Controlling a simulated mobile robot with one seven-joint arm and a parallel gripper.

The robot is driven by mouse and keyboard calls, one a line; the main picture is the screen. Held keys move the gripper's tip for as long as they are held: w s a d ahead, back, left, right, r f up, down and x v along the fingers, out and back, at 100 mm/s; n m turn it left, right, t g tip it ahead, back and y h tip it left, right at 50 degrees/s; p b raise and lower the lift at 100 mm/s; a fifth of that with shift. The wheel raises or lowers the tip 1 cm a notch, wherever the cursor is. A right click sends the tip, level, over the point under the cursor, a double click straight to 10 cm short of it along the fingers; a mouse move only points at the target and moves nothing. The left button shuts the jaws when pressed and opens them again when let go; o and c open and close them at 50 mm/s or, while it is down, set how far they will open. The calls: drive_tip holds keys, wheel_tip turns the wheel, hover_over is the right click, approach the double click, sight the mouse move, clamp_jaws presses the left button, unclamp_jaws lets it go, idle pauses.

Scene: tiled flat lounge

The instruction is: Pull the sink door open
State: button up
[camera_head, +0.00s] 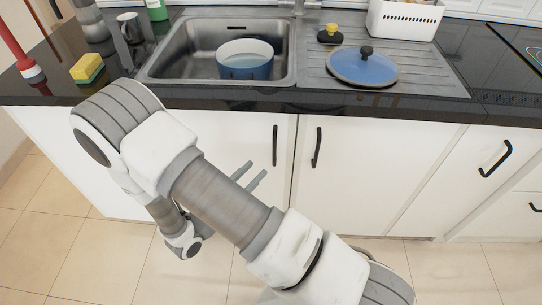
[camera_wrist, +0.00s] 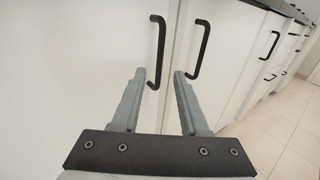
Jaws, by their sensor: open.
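Two white cabinet doors meet at a seam below the sink counter, and both look shut. The left door (camera_head: 235,135) is under the basin and has a black vertical bar handle (camera_head: 275,145). The right door (camera_head: 355,170) has a similar handle (camera_head: 317,147). Both handles also show in the wrist view, the left one (camera_wrist: 161,40) and the right one (camera_wrist: 205,45). My gripper (camera_head: 257,168) is open and empty in front of the left door, a little left of and below its handle. In the wrist view the left handle's lower end appears between my fingertips (camera_wrist: 160,73), apparently beyond them.
The steel sink (camera_head: 165,62) holds a blue-and-white pot (camera_head: 247,66). A blue lid (camera_head: 362,70) lies on the drainboard, and a sponge (camera_head: 87,68) is at the left. More handled cabinets (camera_head: 495,158) stand to the right. The tiled floor (camera_wrist: 275,140) in front looks clear.

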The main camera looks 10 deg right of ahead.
sight(271, 154)
drive_tip(key=b+x, duration=0.1)
drive_tip(key=x, duration=0.7)
clamp_jaws()
idle(1.3)
